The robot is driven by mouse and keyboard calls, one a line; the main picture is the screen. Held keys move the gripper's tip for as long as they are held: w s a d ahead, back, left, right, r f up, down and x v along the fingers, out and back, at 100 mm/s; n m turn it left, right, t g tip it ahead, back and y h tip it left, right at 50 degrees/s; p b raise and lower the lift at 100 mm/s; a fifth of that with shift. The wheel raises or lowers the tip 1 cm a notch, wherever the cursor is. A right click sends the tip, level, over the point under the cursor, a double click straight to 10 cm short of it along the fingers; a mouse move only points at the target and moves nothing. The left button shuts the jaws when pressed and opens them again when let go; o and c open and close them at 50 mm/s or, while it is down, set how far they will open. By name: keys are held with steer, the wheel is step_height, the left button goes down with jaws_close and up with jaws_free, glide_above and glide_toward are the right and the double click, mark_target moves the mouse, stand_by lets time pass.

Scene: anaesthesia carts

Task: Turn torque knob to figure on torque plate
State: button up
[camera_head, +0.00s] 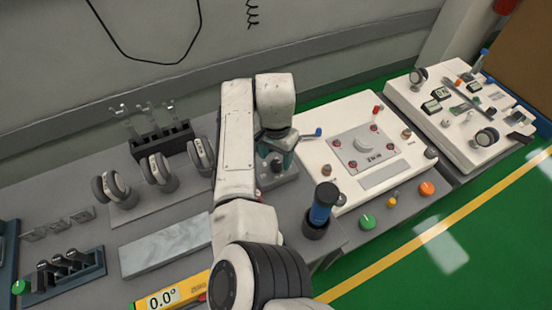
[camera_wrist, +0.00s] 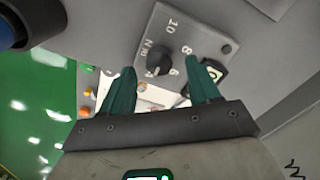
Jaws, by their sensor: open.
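The torque knob (camera_wrist: 158,61) is black and round, on a grey torque plate (camera_wrist: 150,38). The plate carries the figures 10, 8, 6 and 4 and an "N·m" mark. A pale mark shows at the knob's lower edge near the 4, but I cannot tell the pointer's exact setting. My gripper (camera_wrist: 162,70) is open, its two green fingers on either side of the knob in the wrist view. Whether they touch it I cannot tell. In the head view my gripper (camera_head: 279,146) is over the grey plate (camera_head: 283,182), partly hiding it.
A blue-handled tool (camera_head: 322,207) stands in a holder close to the plate. A white panel (camera_head: 373,190) with knobs lies to the right. Wheel-like rings (camera_head: 158,172), a black rack (camera_head: 160,139) and a yellow level reading 0.0° (camera_head: 186,291) occupy the left bench.

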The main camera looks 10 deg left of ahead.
mark_target(276, 166)
steer(key=shift+f, duration=1.2)
steer(key=shift+d, duration=0.1)
steer(key=shift+c, duration=0.3)
steer(key=c, duration=1)
steer(key=shift+r, duration=0.1)
